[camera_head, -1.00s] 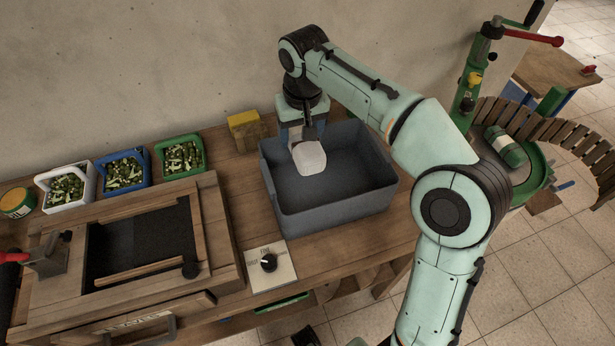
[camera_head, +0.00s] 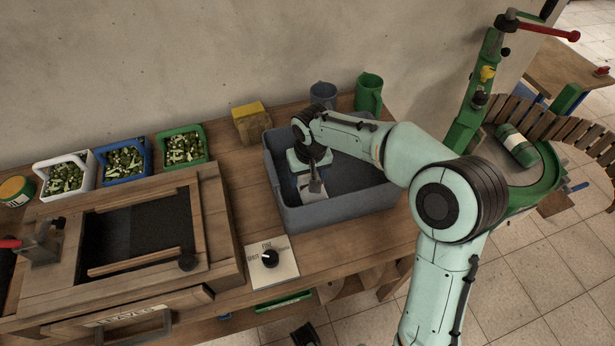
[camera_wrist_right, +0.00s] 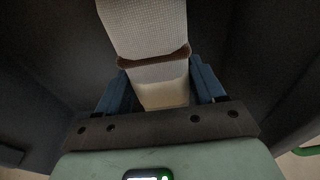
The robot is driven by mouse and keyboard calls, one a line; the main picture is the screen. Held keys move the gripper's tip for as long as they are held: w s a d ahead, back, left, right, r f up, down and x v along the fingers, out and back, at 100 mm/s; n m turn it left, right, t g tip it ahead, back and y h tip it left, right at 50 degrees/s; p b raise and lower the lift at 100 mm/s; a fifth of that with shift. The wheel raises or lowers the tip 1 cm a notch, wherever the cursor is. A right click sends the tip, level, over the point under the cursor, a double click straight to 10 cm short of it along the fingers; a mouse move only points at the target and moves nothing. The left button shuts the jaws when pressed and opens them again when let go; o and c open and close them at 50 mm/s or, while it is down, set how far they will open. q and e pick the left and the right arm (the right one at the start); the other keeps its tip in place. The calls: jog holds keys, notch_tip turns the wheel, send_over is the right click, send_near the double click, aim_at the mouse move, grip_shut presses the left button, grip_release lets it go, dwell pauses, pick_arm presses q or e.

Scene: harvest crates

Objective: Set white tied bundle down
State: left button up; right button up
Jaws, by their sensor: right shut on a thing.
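The white tied bundle (camera_wrist_right: 143,28) is pale woven cloth with a brown tie around it. My right gripper (camera_wrist_right: 165,82) is shut on it, with a blue finger on either side, in the right wrist view. In the head view the right gripper (camera_head: 312,190) is down inside the grey crate (camera_head: 345,212), near its left side. Only a small pale part of the bundle (camera_head: 314,196) shows there. Whether the bundle touches the crate floor is hidden. My left gripper is not in view.
Small white, blue and green (camera_head: 183,147) crates of chopped greens stand at the back left. A yellow block (camera_head: 251,122), a grey jug (camera_head: 322,94) and a green jug (camera_head: 369,93) stand behind the crate. A dial plate (camera_head: 270,262) lies in front. The crate's right side looks empty.

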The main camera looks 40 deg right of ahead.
jog(key=shift+f, duration=0.35)
jog(key=shift+f, duration=0.1)
jog(key=o, duration=1.4)
jog(key=shift+r, duration=0.2)
jog(key=r, duration=0.4)
jog(key=s+r+p, duration=0.1)
jog(key=r, duration=0.2)
jog(key=r+p, duration=0.1)
jog(key=r, duration=0.3)
jog(key=shift+s+a+r, duration=0.25)
jog(key=shift+s+r, duration=0.1)
jog(key=shift+s, duration=0.05)
jog(key=shift+f, duration=0.1)
